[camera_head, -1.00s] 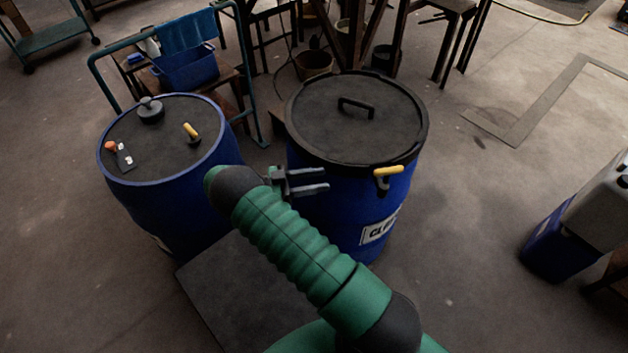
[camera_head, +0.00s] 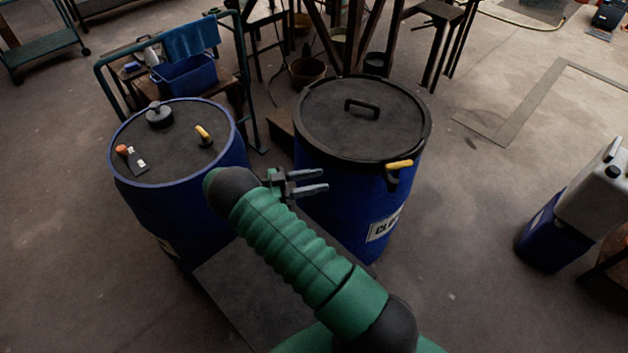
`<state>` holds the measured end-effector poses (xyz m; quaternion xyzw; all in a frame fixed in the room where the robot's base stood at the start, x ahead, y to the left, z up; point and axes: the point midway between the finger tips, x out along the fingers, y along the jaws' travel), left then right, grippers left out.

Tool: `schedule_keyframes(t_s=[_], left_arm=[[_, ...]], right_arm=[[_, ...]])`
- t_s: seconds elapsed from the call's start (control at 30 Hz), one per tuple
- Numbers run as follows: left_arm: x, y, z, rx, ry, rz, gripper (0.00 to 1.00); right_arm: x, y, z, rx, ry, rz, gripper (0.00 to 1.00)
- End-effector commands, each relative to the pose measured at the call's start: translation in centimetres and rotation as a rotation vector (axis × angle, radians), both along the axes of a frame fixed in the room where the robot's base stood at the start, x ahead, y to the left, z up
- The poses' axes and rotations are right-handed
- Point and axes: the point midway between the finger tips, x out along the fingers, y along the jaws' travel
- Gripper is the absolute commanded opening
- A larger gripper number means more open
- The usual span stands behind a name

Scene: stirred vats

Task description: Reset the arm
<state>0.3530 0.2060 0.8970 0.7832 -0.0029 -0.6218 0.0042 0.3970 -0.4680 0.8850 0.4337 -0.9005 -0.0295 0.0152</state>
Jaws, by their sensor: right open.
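My right arm, with a green ribbed sleeve (camera_head: 298,250), comes in from the bottom right and reaches up to the left. My right gripper (camera_head: 326,180) is open and empty, with its two grey fingers pointing right. It shows in front of the right blue vat (camera_head: 345,205), below that vat's black lid (camera_head: 362,118). I cannot tell whether it touches the vat. My left gripper is out of view.
The left blue vat (camera_head: 180,215) carries a black knob (camera_head: 159,115), a yellow handle (camera_head: 204,133) and an orange-handled scraper (camera_head: 130,157) on top. A cart with a blue bin (camera_head: 186,76) stands behind. A grey canister (camera_head: 598,195) stands right. Open floor lies between.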

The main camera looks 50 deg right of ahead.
Motion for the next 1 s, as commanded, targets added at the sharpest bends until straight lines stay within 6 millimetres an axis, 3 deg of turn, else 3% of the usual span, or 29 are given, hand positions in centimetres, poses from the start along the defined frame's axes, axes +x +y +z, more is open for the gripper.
schedule_keyframes(t_s=[0.5, 0.57, 0.67, 0.7, 0.77, 0.8, 0.87, 0.93, 1.0], left_arm=[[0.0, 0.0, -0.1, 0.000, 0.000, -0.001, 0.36], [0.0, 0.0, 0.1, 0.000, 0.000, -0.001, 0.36], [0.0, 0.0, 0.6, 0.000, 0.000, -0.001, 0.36], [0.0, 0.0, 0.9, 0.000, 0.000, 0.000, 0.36], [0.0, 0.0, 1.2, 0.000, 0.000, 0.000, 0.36], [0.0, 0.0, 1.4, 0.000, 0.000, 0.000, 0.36], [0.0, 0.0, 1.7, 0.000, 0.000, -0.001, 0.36], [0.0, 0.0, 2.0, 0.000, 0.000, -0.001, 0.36], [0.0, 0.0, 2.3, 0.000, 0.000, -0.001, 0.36]], right_arm=[[0.7, -0.3, 0.6, 0.002, -0.018, 0.040, 0.41], [2.4, -1.3, 1.5, 0.010, -0.059, 0.134, 0.41], [8.4, -3.0, 4.0, 0.075, -0.171, 0.445, 0.41], [11.6, -2.8, 5.2, 0.127, -0.218, 0.612, 0.41], [16.3, -0.6, 6.7, 0.240, -0.271, 0.878, 0.41], [18.8, 2.0, 7.4, 0.333, -0.289, 1.048, 0.41], [20.9, 7.1, 8.0, 0.493, -0.279, 1.281, 0.41], [20.6, 13.6, 8.0, 0.690, -0.217, 1.499, 0.41], [17.9, 19.4, 7.6, 0.885, -0.107, 1.661, 0.41]])
